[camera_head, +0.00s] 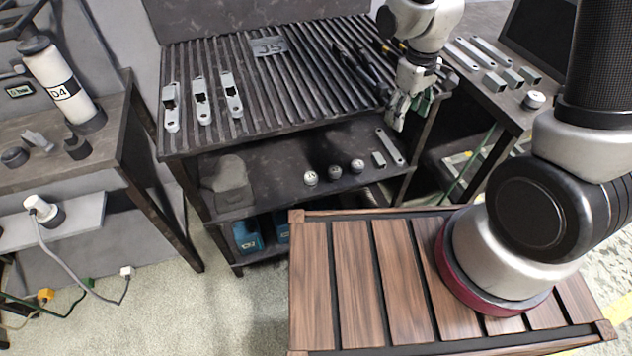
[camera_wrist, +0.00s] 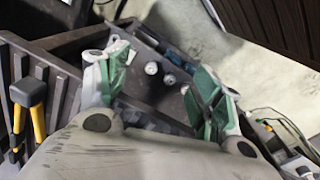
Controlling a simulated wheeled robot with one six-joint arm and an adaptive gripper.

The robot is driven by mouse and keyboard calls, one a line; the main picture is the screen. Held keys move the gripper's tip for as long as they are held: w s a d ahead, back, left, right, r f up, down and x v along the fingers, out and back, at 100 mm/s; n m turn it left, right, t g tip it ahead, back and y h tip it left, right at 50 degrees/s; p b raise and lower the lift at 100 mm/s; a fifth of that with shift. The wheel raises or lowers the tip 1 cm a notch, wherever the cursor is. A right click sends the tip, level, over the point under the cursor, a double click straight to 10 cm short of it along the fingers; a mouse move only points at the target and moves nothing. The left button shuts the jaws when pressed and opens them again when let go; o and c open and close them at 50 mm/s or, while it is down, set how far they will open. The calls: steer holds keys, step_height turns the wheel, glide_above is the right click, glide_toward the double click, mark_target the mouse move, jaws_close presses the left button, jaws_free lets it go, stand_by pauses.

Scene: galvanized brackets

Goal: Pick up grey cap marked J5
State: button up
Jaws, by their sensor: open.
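A grey plate marked J5 (camera_head: 269,46) lies on the ribbed top. My gripper (camera_head: 404,108) is open and empty near the rack's right front edge, above and right of the caps. In the wrist view, caps (camera_wrist: 151,68) (camera_wrist: 169,79) show beyond and between the open fingers (camera_wrist: 158,62).
Several grey brackets (camera_head: 201,100) and black tools (camera_head: 362,70) lie on the ribbed top. A grey block (camera_head: 228,185) stands left on the shelf, and flat bars (camera_head: 390,147) lie right of the caps. A side table (camera_head: 500,100) holds metal pieces.

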steer(key=s+a+f+n+g, duration=0.1)
steer(key=a+f+n, duration=0.15)
steer(key=f, duration=0.65)
steer(key=s+a+f+n, duration=0.1)
steer(key=a+f, duration=0.3)
steer(key=f, duration=0.4)
steer(key=n+t+y, duration=0.4)
steer(key=y, duration=0.2)
glide_toward(312, 176)
steer(key=a+f, duration=0.1)
steer(key=f, duration=0.1)
steer(key=x, duration=0.7)
steer(key=shift+w+a, duration=0.1)
steer(key=shift+w, duration=0.1)
steer(key=shift+c, duration=0.2)
steer(key=c, duration=1.1)
steer(key=shift+r, duration=0.15)
